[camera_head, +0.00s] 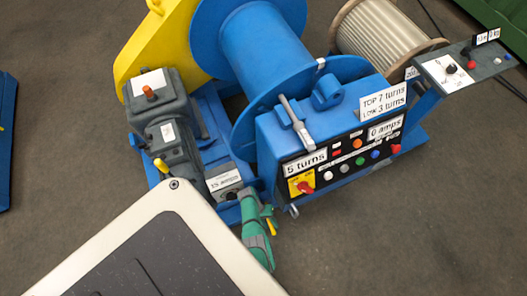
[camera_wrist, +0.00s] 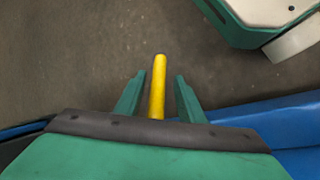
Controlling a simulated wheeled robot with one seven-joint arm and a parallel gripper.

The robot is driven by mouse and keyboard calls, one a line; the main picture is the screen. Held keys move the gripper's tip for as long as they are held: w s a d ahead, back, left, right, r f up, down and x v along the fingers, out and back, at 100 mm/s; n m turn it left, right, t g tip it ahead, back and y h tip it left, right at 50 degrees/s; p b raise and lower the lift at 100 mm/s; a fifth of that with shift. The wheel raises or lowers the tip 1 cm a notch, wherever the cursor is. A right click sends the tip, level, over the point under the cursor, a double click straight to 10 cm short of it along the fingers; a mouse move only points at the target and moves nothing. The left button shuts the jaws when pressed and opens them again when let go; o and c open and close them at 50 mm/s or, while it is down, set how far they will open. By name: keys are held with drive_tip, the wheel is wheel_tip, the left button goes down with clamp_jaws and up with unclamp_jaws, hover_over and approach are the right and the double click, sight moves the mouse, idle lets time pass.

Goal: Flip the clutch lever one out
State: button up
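A yellow lever (camera_head: 270,222) sticks out at the front lower edge of the blue winch, beside my green gripper (camera_head: 264,212). In the wrist view the yellow lever (camera_wrist: 158,85) lies between the two green fingers of my gripper (camera_wrist: 160,76), and its tip reaches past the fingertips. A gap shows on each side of it, so my gripper is open around it. A second yellow handle (camera_head: 160,165) is at the grey gearbox on the left. Which one is clutch lever one I cannot read. The lever's base is hidden.
The blue control box (camera_head: 330,130) with buttons and a "5 turns" label stands just right of my gripper. A grey motor (camera_head: 172,130) stands to the left. A rope drum (camera_head: 385,40) and a grey remote panel (camera_head: 458,68) are at upper right. Brown floor (camera_head: 400,230) is free in front.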

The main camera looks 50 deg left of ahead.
drive_tip(key=shift+r, duration=0.1)
drive_tip(key=shift+s+r, duration=0.15)
drive_tip(key=shift+r, duration=1.05)
drive_tip(key=s+d+r, duration=0.6)
drive_tip(key=s+r, duration=0.4)
drive_tip(key=s, duration=0.2)
drive_tip(key=shift+s+d+r, duration=0.15)
drive_tip(key=shift+d+r, duration=0.05)
drive_tip(key=shift+d, duration=0.1)
drive_tip(key=w+a+f+n+y, duration=0.4)
drive_tip(key=w+a+y, duration=0.15)
drive_tip(key=w, duration=0.55)
drive_tip(key=shift+t, duration=0.4)
drive_tip(key=shift+w+f, duration=0.25)
drive_tip(key=shift+f, duration=1.5)
drive_tip(key=shift+w+f, duration=0.3)
drive_tip(key=shift+f, duration=1.4)
drive_tip(key=shift+w+f, duration=0.25)
drive_tip(key=shift+f, duration=1.5)
